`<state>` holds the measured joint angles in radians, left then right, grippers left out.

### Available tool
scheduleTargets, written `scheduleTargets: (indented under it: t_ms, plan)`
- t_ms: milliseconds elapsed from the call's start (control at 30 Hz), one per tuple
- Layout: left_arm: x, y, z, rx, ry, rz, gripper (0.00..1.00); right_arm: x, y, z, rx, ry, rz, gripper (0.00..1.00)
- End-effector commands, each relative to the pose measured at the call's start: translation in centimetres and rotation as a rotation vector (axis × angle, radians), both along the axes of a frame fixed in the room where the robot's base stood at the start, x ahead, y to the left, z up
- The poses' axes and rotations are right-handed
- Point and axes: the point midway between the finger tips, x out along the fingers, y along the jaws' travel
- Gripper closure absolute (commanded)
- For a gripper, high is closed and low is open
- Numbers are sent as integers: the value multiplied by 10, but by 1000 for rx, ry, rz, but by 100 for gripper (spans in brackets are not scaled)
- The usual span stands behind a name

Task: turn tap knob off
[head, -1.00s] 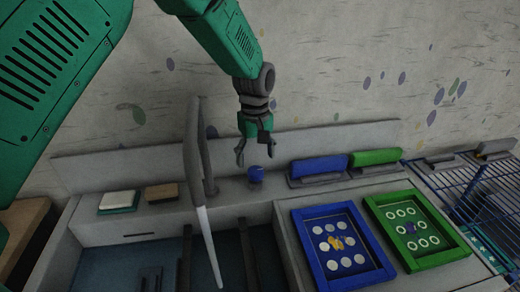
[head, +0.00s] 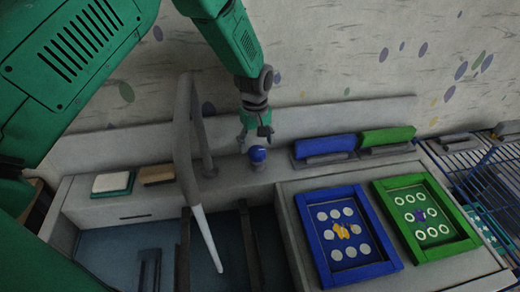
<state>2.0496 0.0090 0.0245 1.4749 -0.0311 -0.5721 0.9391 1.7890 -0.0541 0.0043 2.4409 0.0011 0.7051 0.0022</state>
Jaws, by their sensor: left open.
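A pale stream of water (head: 207,238) comes from the tap's spout down into the sink (head: 150,240). My left gripper (head: 256,147) is directly above the knob, pointing down, with its fingers open near the knob's top. I cannot tell whether the fingers touch the knob. My right gripper is not in view.
Blue (head: 325,145) and green (head: 387,138) squeegee-like blocks stand right of the knob. Blue (head: 384,268) and green (head: 467,243) printing frames lie on the right counter. A sponge (head: 112,183) and a brush (head: 158,174) lie left of the tap. A blue wire rack (head: 470,180) stands far right.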

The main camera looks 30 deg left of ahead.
Motion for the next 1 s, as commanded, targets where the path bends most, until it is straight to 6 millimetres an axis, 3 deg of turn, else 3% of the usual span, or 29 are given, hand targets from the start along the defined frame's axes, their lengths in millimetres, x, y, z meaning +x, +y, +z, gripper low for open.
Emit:
scheduleTargets:
  t_ms: [200, 400, 600, 633, 700, 767, 1000]
  plan:
    - [-1, -11, -26, 9, 0, -2, 34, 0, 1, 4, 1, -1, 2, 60]
    - [0, -19, -32, 19, -1, -3, 34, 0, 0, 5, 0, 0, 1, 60]
    - [0, -11, -34, 11, -1, -1, 34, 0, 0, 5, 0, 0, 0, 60]
    - [0, -10, -34, 9, -1, -1, 41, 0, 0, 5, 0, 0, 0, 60]
    - [0, -7, -35, 5, -1, -2, 65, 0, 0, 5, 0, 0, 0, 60]
    - [1, -4, -35, 2, -4, -1, 84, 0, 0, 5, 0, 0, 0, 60]
    - [5, -1, -36, 9, -6, 1, 84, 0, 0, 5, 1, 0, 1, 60]
